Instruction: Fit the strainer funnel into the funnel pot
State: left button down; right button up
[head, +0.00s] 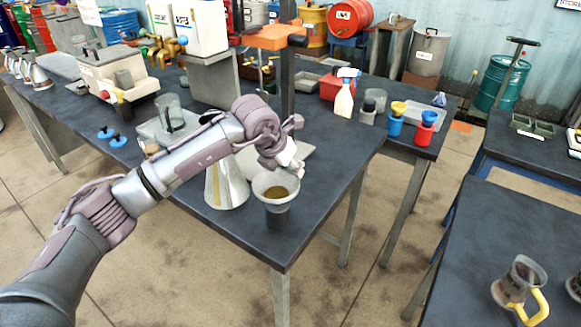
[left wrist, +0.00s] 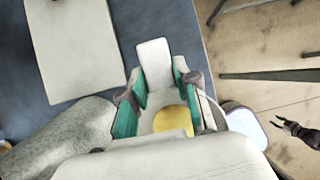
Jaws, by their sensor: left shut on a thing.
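The strainer funnel (head: 277,181) is a pale, wide-rimmed cone with a brownish-yellow mesh inside, near the table's front corner. My left gripper (head: 292,168) is shut on its far rim side. In the left wrist view my left gripper (left wrist: 165,95) shows its teal-sided fingers at the funnel, with the yellow mesh (left wrist: 171,120) between and below them. A dark grey cylinder (head: 277,215), seemingly the funnel pot, is directly under the funnel. I cannot tell whether the funnel is seated in it or just above.
A conical metal can (head: 222,190) stands close left of the funnel. A pale flat plate (head: 298,156) lies behind. A glass jug (head: 170,113) stands on a tray further left. A dark upright post (head: 287,85) rises behind my gripper. The tabletop right of the funnel is clear.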

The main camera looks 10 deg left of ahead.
pick_arm(q)
jog(key=c, duration=0.8)
grip_release()
jog(key=shift+o, duration=0.2)
jog(key=v, duration=1.2)
jog(key=shift+s+f, duration=0.1)
jog(key=shift+f, duration=0.05)
